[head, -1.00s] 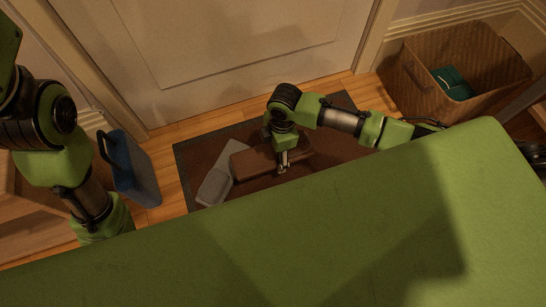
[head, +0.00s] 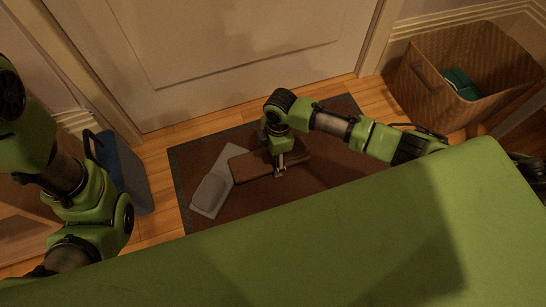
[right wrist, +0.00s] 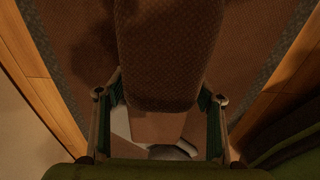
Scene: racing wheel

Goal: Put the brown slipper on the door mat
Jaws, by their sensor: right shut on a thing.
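The brown slipper (head: 252,166) is in my right gripper (head: 279,170), over the middle of the dark brown door mat (head: 193,153) in front of the door. In the right wrist view the slipper (right wrist: 168,50) fills the upper middle and runs down between the two fingers (right wrist: 160,105). I cannot tell whether its sole touches the mat.
A white door (head: 220,45) stands behind the mat. A blue bin (head: 125,175) with a dark handle stands left of the mat. A wicker basket (head: 437,95) with a teal thing (head: 461,84) inside is at the right. My green body hides the mat's near part.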

